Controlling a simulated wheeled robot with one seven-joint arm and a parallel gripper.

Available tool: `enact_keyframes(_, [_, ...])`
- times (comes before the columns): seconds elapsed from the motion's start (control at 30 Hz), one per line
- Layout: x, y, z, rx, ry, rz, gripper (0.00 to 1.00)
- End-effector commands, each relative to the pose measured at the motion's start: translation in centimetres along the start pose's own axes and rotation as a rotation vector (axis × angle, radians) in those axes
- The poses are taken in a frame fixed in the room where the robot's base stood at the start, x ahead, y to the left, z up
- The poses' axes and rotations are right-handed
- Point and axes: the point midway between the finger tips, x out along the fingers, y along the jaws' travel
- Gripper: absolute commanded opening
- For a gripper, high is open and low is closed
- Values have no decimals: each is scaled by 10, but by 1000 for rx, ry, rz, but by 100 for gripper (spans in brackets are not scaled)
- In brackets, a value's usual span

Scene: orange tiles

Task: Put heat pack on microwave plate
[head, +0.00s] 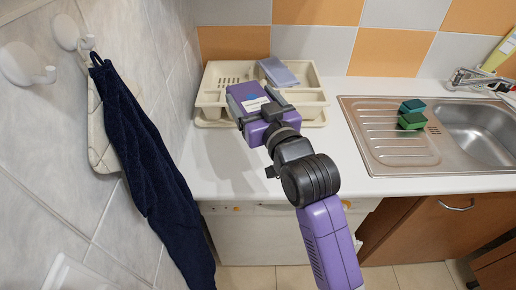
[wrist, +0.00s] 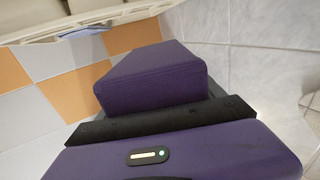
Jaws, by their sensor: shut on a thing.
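A purple block-shaped pack (head: 244,97) with a blue mark and a white label shows in the head view; I take it for the heat pack. My gripper (head: 263,108) is shut on it and holds it over the front left part of the dish rack. In the wrist view the pack (wrist: 150,80) shows as a plain purple block just beyond the black finger bar. The fingertips are mostly hidden there. No microwave or microwave plate is in view.
A cream dish rack (head: 314,108) stands on the white counter (head: 225,170), with a bluish-grey flat item (head: 278,72) in it. Right are a steel sink (head: 478,130) and green sponges (head: 411,115). A dark blue towel (head: 150,165) hangs on the left wall.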

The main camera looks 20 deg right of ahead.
Motion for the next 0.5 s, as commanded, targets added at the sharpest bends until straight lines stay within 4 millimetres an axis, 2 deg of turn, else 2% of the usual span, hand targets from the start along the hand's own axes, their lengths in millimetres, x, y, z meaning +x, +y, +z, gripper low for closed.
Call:
enact_keyframes(0.03, [0,0,14,0,-4,-1,13])
enact_keyframes(0.3, [0,-1,77,0,-3,-1,13])
enact_keyframes(0.5, [0,0,110,0,2,0,13])
